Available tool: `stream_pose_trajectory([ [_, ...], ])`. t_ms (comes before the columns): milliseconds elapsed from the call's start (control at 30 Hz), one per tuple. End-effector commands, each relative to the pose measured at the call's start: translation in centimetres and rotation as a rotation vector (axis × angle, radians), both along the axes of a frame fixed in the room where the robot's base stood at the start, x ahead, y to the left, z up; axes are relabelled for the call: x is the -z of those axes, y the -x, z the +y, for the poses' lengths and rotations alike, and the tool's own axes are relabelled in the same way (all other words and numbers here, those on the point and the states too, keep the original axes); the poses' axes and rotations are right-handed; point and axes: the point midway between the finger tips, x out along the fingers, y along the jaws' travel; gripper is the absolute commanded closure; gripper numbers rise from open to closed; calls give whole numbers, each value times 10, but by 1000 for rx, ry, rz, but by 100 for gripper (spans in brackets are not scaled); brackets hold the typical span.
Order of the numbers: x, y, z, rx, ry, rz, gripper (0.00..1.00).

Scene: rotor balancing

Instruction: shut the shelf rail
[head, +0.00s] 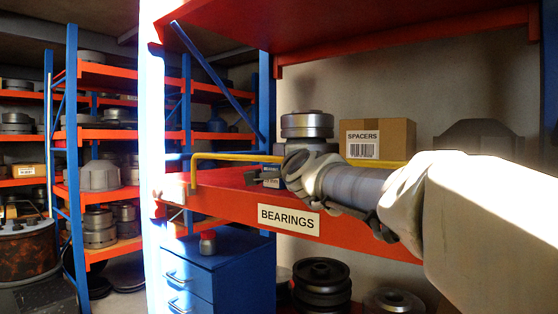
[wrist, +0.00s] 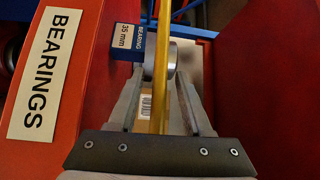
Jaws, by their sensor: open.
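The yellow shelf rail (head: 235,156) runs above the front of the red shelf (head: 220,178), with a bent end going down at the left. My gripper (head: 258,178) reaches in from the right, close to the rail in the head view. In the wrist view my gripper (wrist: 164,92) is open, and the rail (wrist: 163,112) runs lengthwise between its two fingers. I see a gap on both sides, so the fingers are not closed on it. Whether the rail lies fully at fingertip depth, I cannot tell. My arm hides part of the rail's right half.
The shelf holds a stacked metal bearing (head: 307,125) and a cardboard SPACERS box (head: 377,138). A blue bearing box (wrist: 127,42) sits close by my fingers. The BEARINGS label (head: 288,219) is on the shelf front. A blue drawer cabinet (head: 225,265) stands below; a blue-and-orange rack is at left.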

Motion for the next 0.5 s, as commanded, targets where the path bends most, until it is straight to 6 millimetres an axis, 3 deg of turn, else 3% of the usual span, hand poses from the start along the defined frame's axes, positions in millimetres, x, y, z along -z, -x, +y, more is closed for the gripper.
stream_pose_trajectory([
  [267, 1, 10, -1, -1, 0, 0, 50],
  [500, 3, 50, -6, 0, 0, -2, 50],
])
